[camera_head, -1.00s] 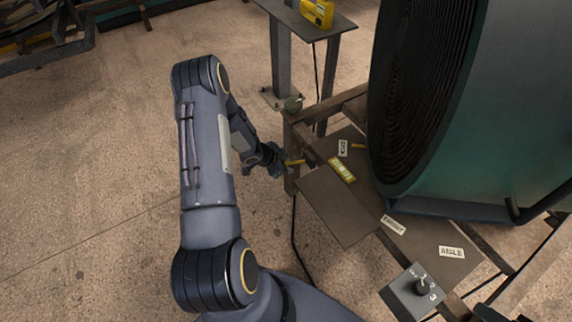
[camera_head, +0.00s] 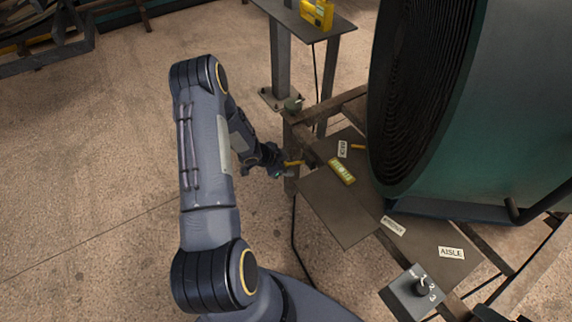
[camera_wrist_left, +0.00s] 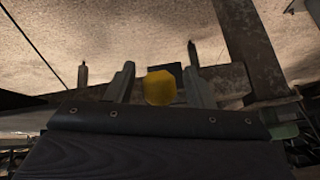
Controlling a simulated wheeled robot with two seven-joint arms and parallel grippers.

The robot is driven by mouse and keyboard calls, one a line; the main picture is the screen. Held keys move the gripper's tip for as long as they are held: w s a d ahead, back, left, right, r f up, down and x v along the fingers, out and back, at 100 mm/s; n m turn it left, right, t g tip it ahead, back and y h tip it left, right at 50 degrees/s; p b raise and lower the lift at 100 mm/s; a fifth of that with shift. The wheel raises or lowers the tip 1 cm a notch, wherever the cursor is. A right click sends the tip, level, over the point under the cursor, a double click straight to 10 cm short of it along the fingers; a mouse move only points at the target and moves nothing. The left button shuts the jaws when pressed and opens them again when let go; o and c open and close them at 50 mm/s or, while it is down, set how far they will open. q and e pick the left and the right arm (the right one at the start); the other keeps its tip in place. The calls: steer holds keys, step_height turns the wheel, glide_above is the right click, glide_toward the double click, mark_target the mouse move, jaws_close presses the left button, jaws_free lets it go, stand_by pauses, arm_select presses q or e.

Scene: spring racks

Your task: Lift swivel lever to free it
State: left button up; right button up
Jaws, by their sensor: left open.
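The swivel lever appears to be the short yellow-ended handle (camera_head: 294,163) at the left end of the rusty frame, near a post. In the left wrist view its yellow end (camera_wrist_left: 160,88) faces the camera and shows between the two fingers. My left gripper (camera_head: 281,167) is close to this end in the head view. In the left wrist view my left gripper (camera_wrist_left: 158,72) is open, one finger on each side of the yellow end, with visible gaps. The lever's pivot is hidden or too small to make out. My right gripper is not in view.
A large dark green coil drum (camera_head: 480,110) fills the right side. Brown plates (camera_head: 338,207) with labels lie beside it. A grey box with a knob (camera_head: 412,292) stands at the lower right. A yellow device (camera_head: 317,13) sits on a stand at the back. Floor to the left is open.

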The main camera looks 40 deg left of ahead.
arm_select(q)
steer(key=p+v, duration=0.1)
steer(key=v, duration=0.6)
steer(key=shift+r, duration=0.2)
steer(key=shift+s, duration=0.1)
